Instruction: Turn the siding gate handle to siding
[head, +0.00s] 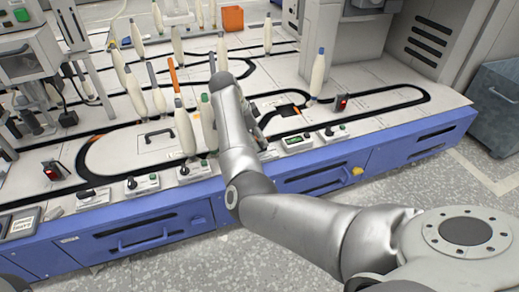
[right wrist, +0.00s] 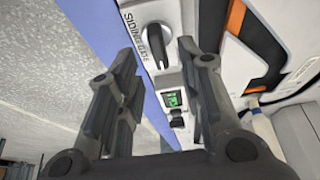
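The siding gate handle (right wrist: 156,45) is a black rotary knob on a pale plate lettered "SIDING GATE". It shows in the upper middle of the right wrist view. My right gripper (right wrist: 158,72) is open, its two dark fingers apart with the knob ahead of the gap. Nothing is held, and I see no contact with the knob. In the head view my right gripper (head: 259,130) is at the bench's front edge, largely behind my grey arm, which also hides the handle. I cannot tell which position the knob points to. My left gripper is not in view.
A small green display (right wrist: 172,99) sits beside the handle plate; it also shows in the head view (head: 294,141). Other knob plates (head: 142,183) line the front edge. Tall cream bobbins (head: 185,130) stand left of my arm. Blue drawers (head: 150,232) lie below.

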